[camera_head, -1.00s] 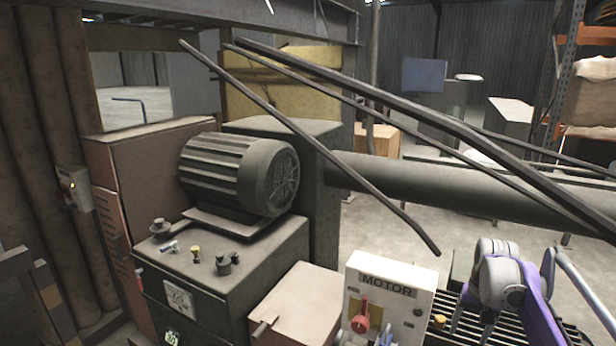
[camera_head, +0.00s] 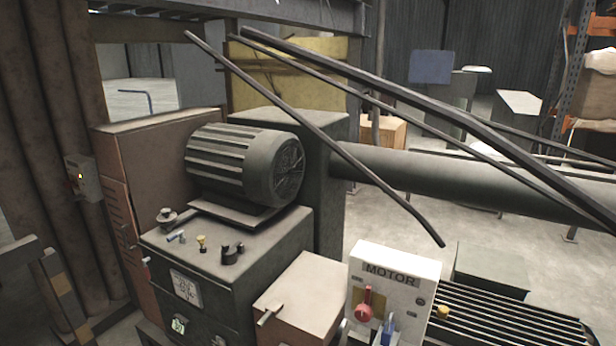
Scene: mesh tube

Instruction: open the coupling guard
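A ribbed grey motor (camera_head: 240,165) sits on top of a dark machine cabinet (camera_head: 230,295) left of centre. To the right of the cabinet is a plain pinkish-brown box (camera_head: 305,290) with a small lever on its left side. It may be the coupling guard, but I cannot tell for certain. It looks closed. A white control box (camera_head: 390,285) marked MOTOR stands right of it, with a red knob (camera_head: 364,303) and a blue switch (camera_head: 387,331). Neither of my grippers is in view.
Dark rails (camera_head: 320,120) slant down across the view above a thick horizontal pipe (camera_head: 450,180). A black slatted grille (camera_head: 500,315) lies right of the control box. Open concrete floor shows behind it. A tall brown cabinet (camera_head: 150,160) stands at left.

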